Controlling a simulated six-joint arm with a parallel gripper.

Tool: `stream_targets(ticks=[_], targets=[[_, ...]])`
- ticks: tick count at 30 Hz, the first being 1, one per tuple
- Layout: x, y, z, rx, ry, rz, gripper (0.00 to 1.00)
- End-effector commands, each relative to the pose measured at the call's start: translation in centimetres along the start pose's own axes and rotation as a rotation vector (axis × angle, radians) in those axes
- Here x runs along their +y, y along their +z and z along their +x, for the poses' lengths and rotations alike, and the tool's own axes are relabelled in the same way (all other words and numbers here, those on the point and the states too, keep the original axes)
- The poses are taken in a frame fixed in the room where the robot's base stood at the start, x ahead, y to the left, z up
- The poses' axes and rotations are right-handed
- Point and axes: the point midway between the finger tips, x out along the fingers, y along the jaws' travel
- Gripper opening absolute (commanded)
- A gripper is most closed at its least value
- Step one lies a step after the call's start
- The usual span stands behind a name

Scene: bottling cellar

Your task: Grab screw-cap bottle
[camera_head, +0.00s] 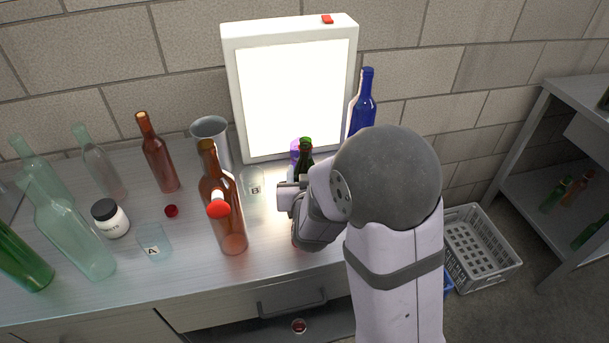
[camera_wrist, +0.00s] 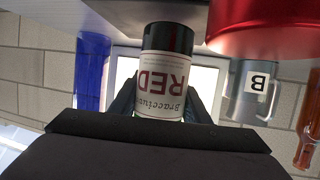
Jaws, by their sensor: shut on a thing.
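A dark green bottle (camera_head: 306,146) stands in front of the lit white panel. In the head view only its neck and top show; my gripper (camera_head: 290,200) and wrist hide the rest. In the wrist view, which is upside down, the bottle (camera_wrist: 165,75) is large and central, with a white label reading "RED". The dark fingers of my gripper (camera_wrist: 164,105) lie on both sides of it, shut on its body. Its cap is out of sight in the wrist view, so I cannot tell its closure.
A brown bottle (camera_head: 228,225) stands left of my gripper, and a blue bottle (camera_head: 362,110) behind right. A large red object (camera_wrist: 265,25) shows near the bottle. Clear bottles (camera_head: 75,235) crowd the left. A grey crate (camera_head: 485,255) is right of the bench.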

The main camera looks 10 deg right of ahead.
Motion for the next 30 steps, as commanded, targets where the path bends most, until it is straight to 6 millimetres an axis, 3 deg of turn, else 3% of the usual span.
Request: stream_targets(ticks=[18, 30], targets=[[0.0, -5.1, -1.7, 0.008, 0.0, 0.001, 0.08], [0.0, -7.4, -2.6, 0.006, 0.001, 0.001, 0.08]])
